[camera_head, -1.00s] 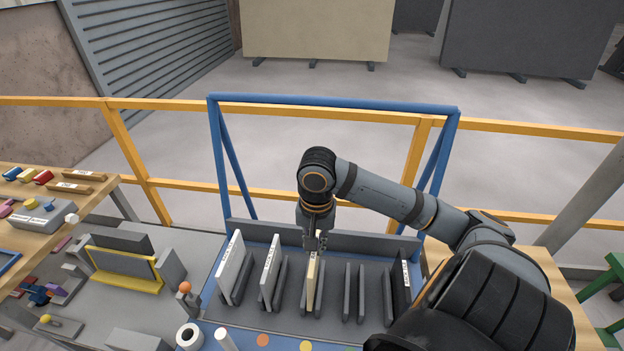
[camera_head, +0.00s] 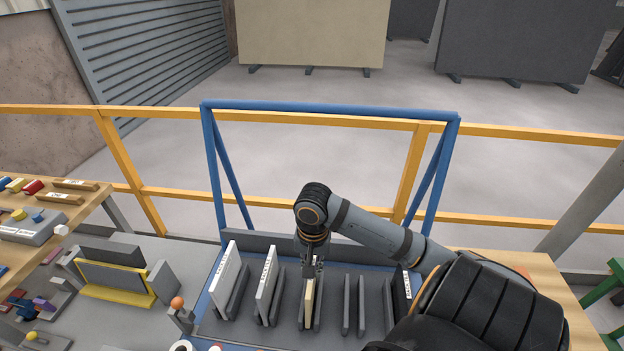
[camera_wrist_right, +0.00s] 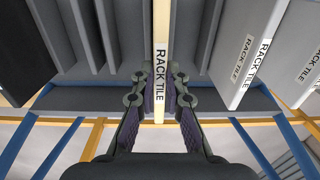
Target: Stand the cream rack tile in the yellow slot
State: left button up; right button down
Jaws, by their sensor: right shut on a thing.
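The cream rack tile (camera_head: 309,303) stands upright on edge between grey dividers in the middle of the blue-edged rack. In the right wrist view, the cream tile (camera_wrist_right: 161,50) shows edge-on with a "RACK TILE" label. My right gripper (camera_head: 312,266) comes down on it from above. Its two dark finger pads lie on either side of the tile, shut on it, in the right wrist view (camera_wrist_right: 160,98). The yellow slot (camera_head: 117,283) is a yellow-edged holder with grey blocks, on the grey surface to the left of the rack. My left gripper is not in view.
White tiles (camera_head: 227,275) stand left of the cream one in the rack, and a dark labelled tile (camera_head: 401,289) stands to the right. An orange-topped knob (camera_head: 177,302) stands between the holder and rack. A wooden table (camera_head: 68,208) with small parts is at far left.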

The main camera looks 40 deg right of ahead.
notch_tip(320, 180, down, 2)
jog(key=shift+s+a+f, duration=0.1)
jog(key=c, duration=1.4)
grip_release()
jog(key=shift+f, duration=0.1)
notch_tip(320, 180, up, 12)
jog(key=shift+r+p, duration=0.15)
jog(key=shift+p, duration=0.6)
